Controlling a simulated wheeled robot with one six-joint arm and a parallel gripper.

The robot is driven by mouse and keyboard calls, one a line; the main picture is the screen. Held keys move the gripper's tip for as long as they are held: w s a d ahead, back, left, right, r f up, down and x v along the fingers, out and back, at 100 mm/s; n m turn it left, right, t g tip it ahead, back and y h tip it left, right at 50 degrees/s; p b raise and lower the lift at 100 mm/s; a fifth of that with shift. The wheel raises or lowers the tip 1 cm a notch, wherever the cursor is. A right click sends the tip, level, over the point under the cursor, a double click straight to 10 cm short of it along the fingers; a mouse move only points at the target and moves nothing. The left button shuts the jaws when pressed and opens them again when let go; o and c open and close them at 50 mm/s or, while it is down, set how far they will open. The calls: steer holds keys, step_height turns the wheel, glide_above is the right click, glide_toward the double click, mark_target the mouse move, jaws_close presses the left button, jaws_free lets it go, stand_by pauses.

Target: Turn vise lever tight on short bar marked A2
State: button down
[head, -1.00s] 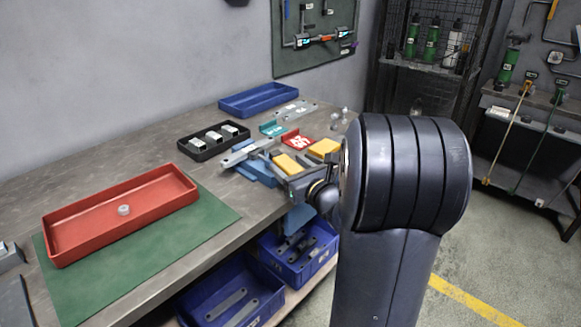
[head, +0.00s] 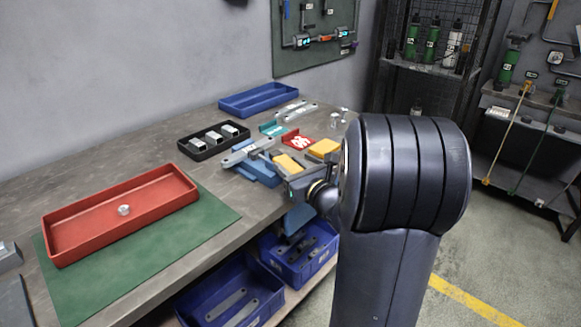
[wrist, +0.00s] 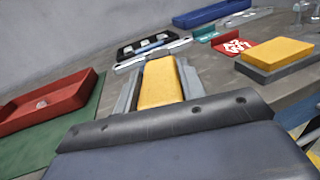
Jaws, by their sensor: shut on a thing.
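The blue vise (head: 262,174) stands near the right front edge of the bench. A light grey short bar (head: 245,153) lies at its far left end; no A2 mark can be read. My gripper (head: 293,172) is at the vise's near right end. In the wrist view, its grey fingers (wrist: 160,76) stand on either side of a yellow piece (wrist: 160,88). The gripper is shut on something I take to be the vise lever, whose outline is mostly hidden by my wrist. The grey bar (wrist: 150,54) also shows just beyond the fingers.
A second yellow-topped block (head: 325,147) stands close right of my gripper. Red (head: 297,141) and teal (head: 272,129) pieces lie behind. A black tray (head: 190,151), blue tray (head: 235,110) and red tray (head: 75,250) are on the bench. Blue bins (head: 290,275) sit below.

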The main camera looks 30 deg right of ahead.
steer(key=shift+d, duration=0.1)
steer(key=shift+d+r+n+y+p, duration=0.1)
steer(key=shift+d+n+y+p, duration=0.25)
steer(key=shift+n+y, duration=0.35)
steer(key=shift+w+d+n+g+y+p, duration=0.1)
steer(key=shift+d+n+g+y+p, duration=0.2)
steer(key=shift+y, duration=0.5)
steer(key=shift+w+d+n+g+y+p, duration=0.1)
steer(key=shift+n+g+y, duration=0.2)
steer(key=shift+n+y, duration=0.35)
steer(key=c, duration=0.9)
jaws_free()
steer(key=v, duration=1)
steer(key=shift+s+d, duration=0.2)
steer(key=shift+s, duration=0.15)
